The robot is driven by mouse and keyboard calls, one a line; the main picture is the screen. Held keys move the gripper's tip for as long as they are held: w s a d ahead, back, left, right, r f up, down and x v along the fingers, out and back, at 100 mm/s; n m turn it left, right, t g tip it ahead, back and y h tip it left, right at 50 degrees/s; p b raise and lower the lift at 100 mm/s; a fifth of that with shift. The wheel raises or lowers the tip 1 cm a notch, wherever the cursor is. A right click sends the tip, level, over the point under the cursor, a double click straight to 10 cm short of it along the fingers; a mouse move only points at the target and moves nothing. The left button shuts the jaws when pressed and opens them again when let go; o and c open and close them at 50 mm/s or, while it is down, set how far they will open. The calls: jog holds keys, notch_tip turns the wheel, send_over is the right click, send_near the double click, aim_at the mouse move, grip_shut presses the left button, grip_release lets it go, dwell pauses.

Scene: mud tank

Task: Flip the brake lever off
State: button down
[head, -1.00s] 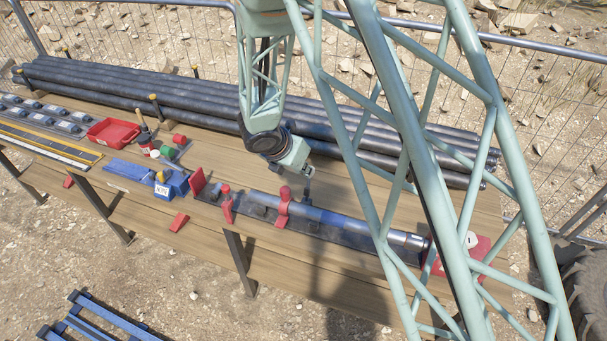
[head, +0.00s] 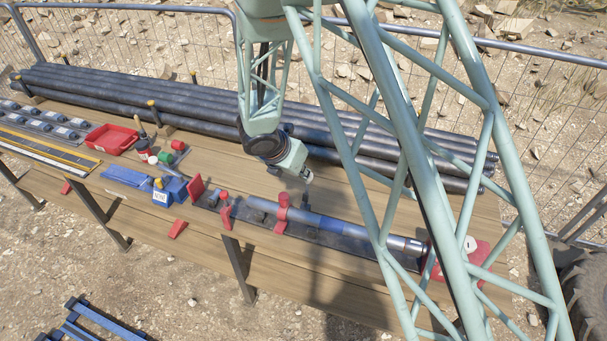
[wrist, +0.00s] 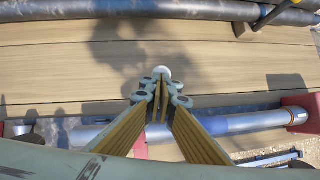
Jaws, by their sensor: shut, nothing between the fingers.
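I cannot make out for sure which part is the brake lever. An upright red post with a rounded top (head: 225,208) stands on the dark bench rail, left of a red clamp (head: 282,214) around a blue-grey tube (head: 340,225). My gripper (head: 306,175) hangs over the planks behind the tube, right of the clamp and apart from it. In the wrist view my gripper (wrist: 160,92) has its fingers together and empty. A pale round knob (wrist: 162,72) shows just beyond the fingertips; I cannot tell what it belongs to. The tube (wrist: 240,122) passes beneath.
Long dark pipes (head: 180,98) lie along the back of the bench. A red box (head: 480,257) stands at the right end. The planks between pipes and tube are clear.

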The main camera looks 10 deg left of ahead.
jog(key=v, duration=1.2)
jog(key=shift+a+r+p, duration=0.2)
jog(key=shift+r+p, duration=0.25)
